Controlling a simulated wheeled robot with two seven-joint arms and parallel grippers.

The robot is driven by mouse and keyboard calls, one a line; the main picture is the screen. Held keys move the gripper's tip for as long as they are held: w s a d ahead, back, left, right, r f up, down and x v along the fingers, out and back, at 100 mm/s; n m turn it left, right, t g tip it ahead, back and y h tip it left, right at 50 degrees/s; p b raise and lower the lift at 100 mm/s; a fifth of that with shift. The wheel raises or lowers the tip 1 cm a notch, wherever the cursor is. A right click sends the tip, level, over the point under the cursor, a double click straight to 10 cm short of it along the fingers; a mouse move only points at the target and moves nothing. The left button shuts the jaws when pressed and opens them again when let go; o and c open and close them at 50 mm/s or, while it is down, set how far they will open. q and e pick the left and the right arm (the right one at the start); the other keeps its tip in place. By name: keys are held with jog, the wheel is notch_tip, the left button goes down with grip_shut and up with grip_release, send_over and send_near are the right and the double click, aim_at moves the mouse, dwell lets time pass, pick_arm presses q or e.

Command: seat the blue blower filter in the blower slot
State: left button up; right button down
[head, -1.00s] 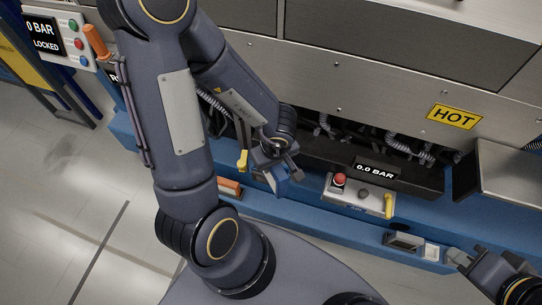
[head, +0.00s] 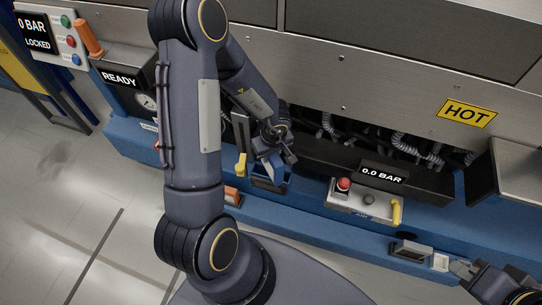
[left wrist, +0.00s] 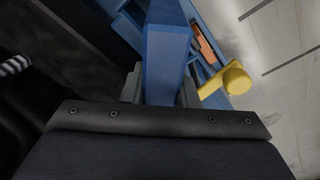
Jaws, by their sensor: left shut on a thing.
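My left gripper (head: 277,156) is shut on the blue blower filter (head: 276,171), above the blue machine ledge. In the left wrist view the filter (left wrist: 167,50) stands out as a long blue block between the grey fingers. Just below the filter in the head view is a dark, blue-edged opening (head: 268,184) that looks like the blower slot. The arm and filter partly hide it, and I cannot tell whether the filter's lower end is inside it. My right gripper (head: 463,269) is at the lower right, empty, with its fingers apart.
A yellow handle (head: 241,166) is close left of the filter; it also shows in the left wrist view (left wrist: 226,82). An orange item (head: 232,195) lies in the ledge. A control box (head: 363,201) with a red button stands to the right. Ribbed hoses hang behind.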

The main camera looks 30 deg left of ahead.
pick_arm(q)
jog(key=shift+f, duration=0.15)
jog(key=o, duration=1)
jog(key=r+p, duration=0.2)
jog(key=r, duration=0.2)
jog(key=d+r+p, duration=0.1)
jog(key=r+p, duration=0.1)
jog(key=r, duration=0.2)
jog(key=r+p, duration=0.2)
jog(key=r, duration=0.2)
jog(key=shift+s+d+r, duration=0.15)
jog(key=shift+s, duration=0.2)
